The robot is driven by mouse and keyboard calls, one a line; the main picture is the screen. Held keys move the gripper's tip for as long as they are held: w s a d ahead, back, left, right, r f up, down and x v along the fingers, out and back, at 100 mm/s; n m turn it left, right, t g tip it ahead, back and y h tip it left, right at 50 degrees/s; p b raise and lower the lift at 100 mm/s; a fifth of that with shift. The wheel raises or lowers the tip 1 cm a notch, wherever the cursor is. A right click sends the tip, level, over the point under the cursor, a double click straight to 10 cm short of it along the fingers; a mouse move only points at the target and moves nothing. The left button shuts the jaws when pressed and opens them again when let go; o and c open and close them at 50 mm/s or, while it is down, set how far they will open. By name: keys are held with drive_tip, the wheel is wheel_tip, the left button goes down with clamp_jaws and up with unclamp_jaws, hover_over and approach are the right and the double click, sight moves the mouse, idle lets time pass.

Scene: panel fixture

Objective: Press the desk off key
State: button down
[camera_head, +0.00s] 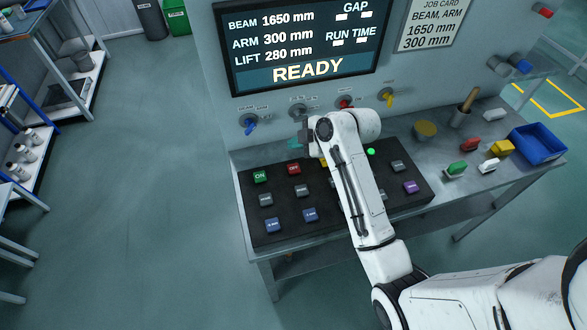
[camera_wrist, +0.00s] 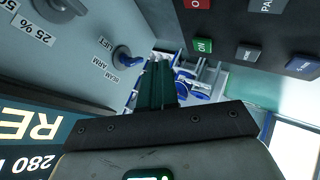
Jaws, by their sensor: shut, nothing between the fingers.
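The red key (camera_head: 294,169) is in the top row of the black key desk (camera_head: 318,212), just right of the green ON key (camera_head: 260,176). In the wrist view the red key (camera_wrist: 196,4) is cut by the top edge, with only an "O" legible, next to the green ON key (camera_wrist: 203,45). My gripper (camera_head: 294,143) is behind the top row near the red key, partly hidden by my arm. Its teal fingers (camera_wrist: 157,83) are together and empty. I see no contact with the red key.
A wall screen (camera_head: 300,45) reading READY stands behind the desk. Knobs, including a blue one (camera_head: 249,124) and a yellow one (camera_head: 388,96), stick out below it. A blue bin (camera_head: 538,145) and loose coloured items lie on the right. My arm covers some middle keys.

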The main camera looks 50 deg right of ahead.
sight(297, 170)
drive_tip(key=shift+f+b, duration=2.75)
drive_tip(key=shift+f, duration=1.1)
drive_tip(key=shift+f, duration=0.4)
drive_tip(key=shift+f+b, duration=0.45)
drive_tip(key=shift+b, duration=0.15)
drive_tip(key=shift+r+p, duration=0.8)
drive_tip(key=shift+r, duration=0.1)
drive_tip(key=shift+r, duration=0.1)
wheel_tip(297, 170, up, 5)
drive_tip(key=p, duration=0.4)
